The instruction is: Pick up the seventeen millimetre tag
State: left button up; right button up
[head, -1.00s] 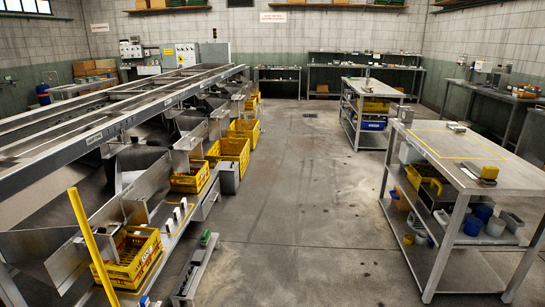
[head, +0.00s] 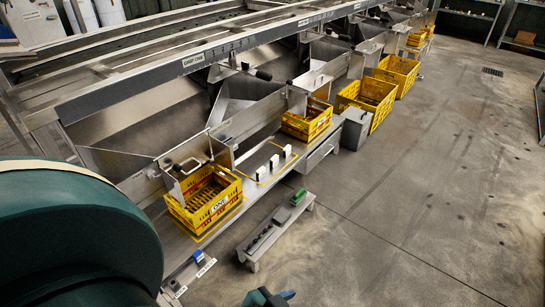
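Several small white upright tags (head: 274,163) stand in a row on the bench ledge between two yellow crates. Their marks are too small to read, so I cannot tell which is the seventeen millimetre one. A few flat pieces with a white label (head: 200,263) lie at the near end of the ledge, also unreadable. A large dark teal part of my arm fills the lower left, and a small teal part of mine shows at the bottom edge. Neither gripper's fingers can be made out.
A yellow crate (head: 207,204) sits nearest on the ledge, another crate (head: 307,122) beyond the tags. A low metal step (head: 270,233) with a green item (head: 298,196) stands on the floor. The sizer frame (head: 190,75) runs behind. The concrete floor (head: 420,215) at right is clear.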

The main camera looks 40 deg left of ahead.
aim_at(261, 173)
jog(key=i+l+u, duration=0.15)
jog(key=i+u, duration=0.3)
jog(key=i+l+u, duration=1.3)
jog(key=l, duration=0.15)
jog(key=i+l+u, duration=0.1)
jog(key=i, duration=0.3)
jog(key=i+l+u, duration=0.1)
jog(key=i+l, duration=0.2)
jog(key=i+l+u, duration=0.1)
jog(key=i, duration=0.35)
jog(key=l, duration=0.1)
